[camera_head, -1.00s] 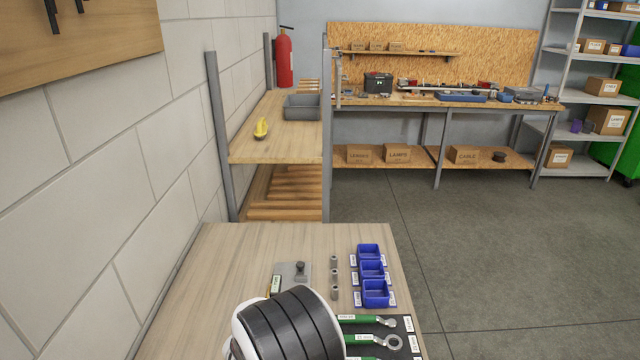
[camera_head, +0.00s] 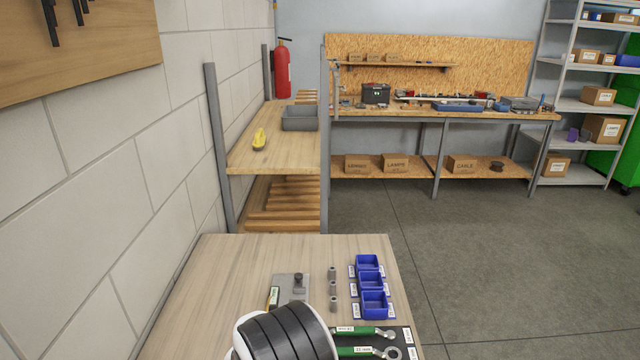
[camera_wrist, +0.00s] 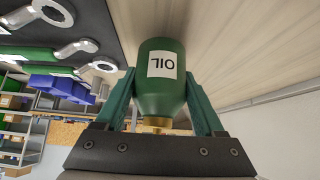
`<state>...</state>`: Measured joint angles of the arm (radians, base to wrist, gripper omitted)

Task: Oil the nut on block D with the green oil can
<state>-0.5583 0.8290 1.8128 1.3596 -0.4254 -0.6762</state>
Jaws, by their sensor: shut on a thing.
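In the wrist view my gripper (camera_wrist: 160,97) is shut on the green oil can (camera_wrist: 160,97), one finger on each side. The can's white OIL label reads upside down, and its brass-coloured part is toward the gripper's palm. In the head view my arm hides the gripper and the can. A grey plate with a dark bolt-like piece (camera_head: 298,281) and a small label lies on the near table (camera_head: 225,270). I cannot read a letter D, and I cannot tell which piece is the nut to oil.
Small grey cylinders (camera_head: 333,288) stand in a row right of the plate. Green-handled wrenches (camera_head: 365,331) lie near the front right. The table's left part is clear. A wooden shelf (camera_head: 270,150) stands behind, along the wall.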

